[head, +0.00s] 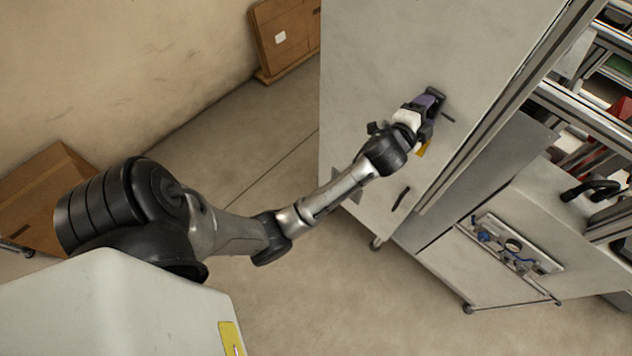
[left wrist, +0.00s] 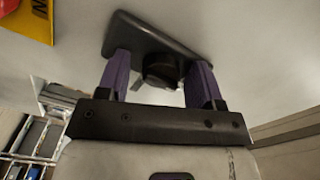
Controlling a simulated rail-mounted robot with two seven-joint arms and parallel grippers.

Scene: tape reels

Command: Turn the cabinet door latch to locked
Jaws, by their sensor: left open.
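The cabinet door (head: 365,80) is a tall light grey panel in the head view. My left gripper (head: 436,100) is at its face, right of the panel's middle. In the left wrist view my left gripper (left wrist: 159,82) has its two purple fingers apart. A dark round knob (left wrist: 160,68), which looks like the latch, lies between them on a dark plate (left wrist: 185,38). I cannot tell whether the fingers touch it. In the head view the gripper hides most of the latch; a thin dark bar (head: 448,118) shows beside it. My right gripper is out of view.
A yellow label (head: 423,149) is on the door below the gripper, and a dark handle (head: 401,198) is lower down. Metal racking (head: 590,120) stands at the right. Cardboard boxes (head: 285,38) are by the wall.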

